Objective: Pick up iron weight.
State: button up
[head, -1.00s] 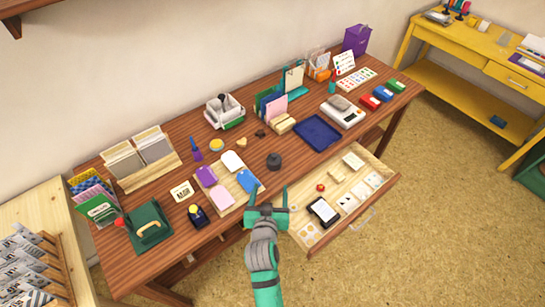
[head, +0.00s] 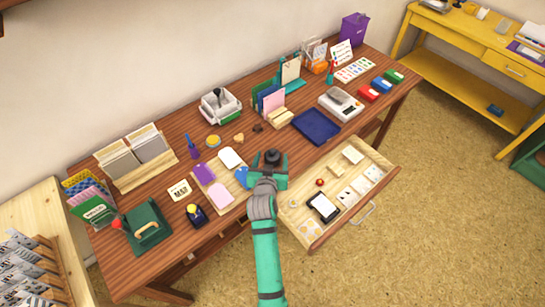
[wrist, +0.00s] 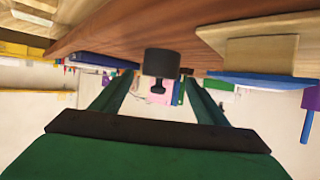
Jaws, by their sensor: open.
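The iron weight (head: 272,154) is a small dark cylinder with a narrow knob, standing upright near the front edge of the wooden desk. My gripper (head: 270,162) is open at the weight, with one green finger on each side of it in the head view. In the wrist view, which looks upside down, the weight (wrist: 161,62) sits centred between the tips of the open fingers (wrist: 159,77). A gap shows on both sides. I cannot tell how deep it lies between the fingers.
An open drawer (head: 318,244) sticks out to the right of my arm. A board with coloured cards (head: 221,194) lies close on the left. A dark blue tray (head: 316,127) and a kitchen scale (head: 341,104) stand behind to the right. A wooden cookie-like piece (head: 238,138) lies behind.

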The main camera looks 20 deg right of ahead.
aim_at(272, 155)
jog(key=shift+x, duration=1.6)
grip_shut()
jog(key=shift+r, duration=0.1)
